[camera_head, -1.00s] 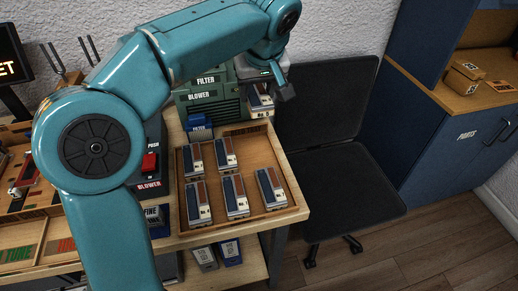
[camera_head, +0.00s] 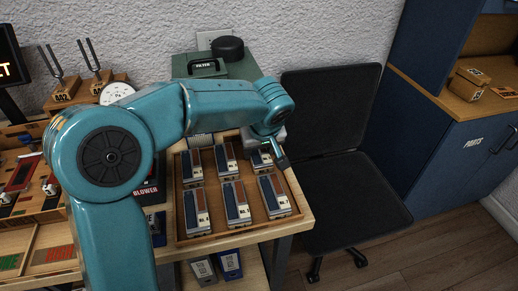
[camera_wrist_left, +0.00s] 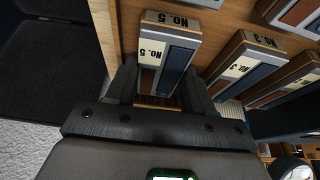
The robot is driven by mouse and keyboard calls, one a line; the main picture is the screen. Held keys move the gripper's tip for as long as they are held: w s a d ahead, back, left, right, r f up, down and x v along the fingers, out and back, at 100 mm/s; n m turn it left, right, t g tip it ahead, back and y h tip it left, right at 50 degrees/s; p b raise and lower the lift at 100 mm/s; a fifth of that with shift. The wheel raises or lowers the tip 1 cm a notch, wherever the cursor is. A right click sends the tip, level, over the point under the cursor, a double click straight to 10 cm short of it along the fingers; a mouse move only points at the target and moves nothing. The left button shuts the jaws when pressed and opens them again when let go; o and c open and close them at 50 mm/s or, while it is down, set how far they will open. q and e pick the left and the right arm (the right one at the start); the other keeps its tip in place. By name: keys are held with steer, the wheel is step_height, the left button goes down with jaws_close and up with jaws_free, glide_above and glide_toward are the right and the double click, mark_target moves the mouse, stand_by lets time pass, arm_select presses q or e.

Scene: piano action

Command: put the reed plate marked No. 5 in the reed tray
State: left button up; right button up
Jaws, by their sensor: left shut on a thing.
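The reed plate marked No. 5 (camera_wrist_left: 167,46) is pale with blue and brown strips. In the left wrist view it lies between the two fingers of my left gripper (camera_wrist_left: 162,88), which is shut on it. In the head view my left gripper (camera_head: 272,158) is at the back right corner of the wooden reed tray (camera_head: 245,237), and the held plate (camera_head: 256,155) is partly hidden by it. The plate is inside the tray's outline; I cannot tell whether it touches the floor. My right gripper is not in view.
Several other plates stand in the tray in two rows, one (camera_head: 274,194) in front of the held plate. A plate marked No. 3 (camera_wrist_left: 248,62) is beside it in the wrist view. A black chair (camera_head: 345,180) stands right of the bench. The filter box (camera_head: 220,68) is behind.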

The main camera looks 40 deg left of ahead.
arm_select(q)
steer(key=shift+s, duration=0.1)
steer(key=o, duration=0.8)
steer(key=shift+f, duration=0.1)
steer(key=shift+r, duration=0.4)
steer(key=p+v, duration=0.1)
steer(key=v, duration=1)
steer(key=shift+s+d+r+p, duration=0.15)
steer(key=shift+d+r+p, duration=0.1)
steer(key=shift+p, duration=0.1)
steer(key=shift+r, duration=0.1)
